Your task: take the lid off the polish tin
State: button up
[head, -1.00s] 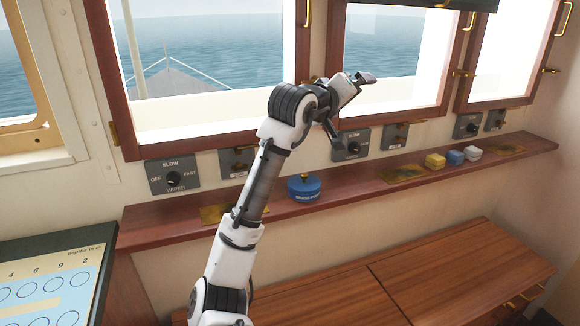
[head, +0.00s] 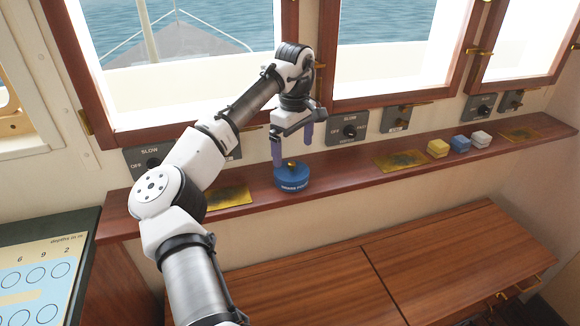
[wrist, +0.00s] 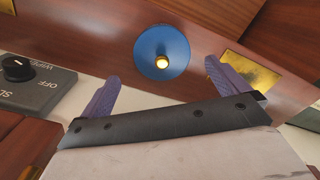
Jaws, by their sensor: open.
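The polish tin (head: 293,179) is a round blue tin with white lettering, upright on the wooden ledge below the windows. Its blue lid (wrist: 150,42) has a brass knob (wrist: 161,62) in the middle, and the lid appears seated on the tin. My gripper (head: 293,150) is open and empty, with purple fingers pointing down just above the tin. In the wrist view the fingers (wrist: 160,80) are wide apart, and the lid lies beyond their tips, roughly between them. The fingers look clear of the knob.
The narrow ledge (head: 340,176) also holds brass plates (head: 400,160) and yellow, blue and white blocks (head: 460,144) at the right. Control panels (head: 347,130) line the wall close behind the tin. A wooden cabinet top (head: 420,255) is clear below.

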aim_at(294, 164)
jog(key=f, duration=0.1)
jog(key=f+p, duration=0.1)
jog(key=f, duration=0.1)
jog(key=f+p, duration=0.1)
jog(key=shift+s+f, duration=0.15)
jog(key=shift+s, duration=0.15)
jog(key=shift+d+f, duration=0.1)
jog(key=shift+f, duration=0.55)
jog(key=c, duration=0.7)
jog(key=shift+c, duration=0.2)
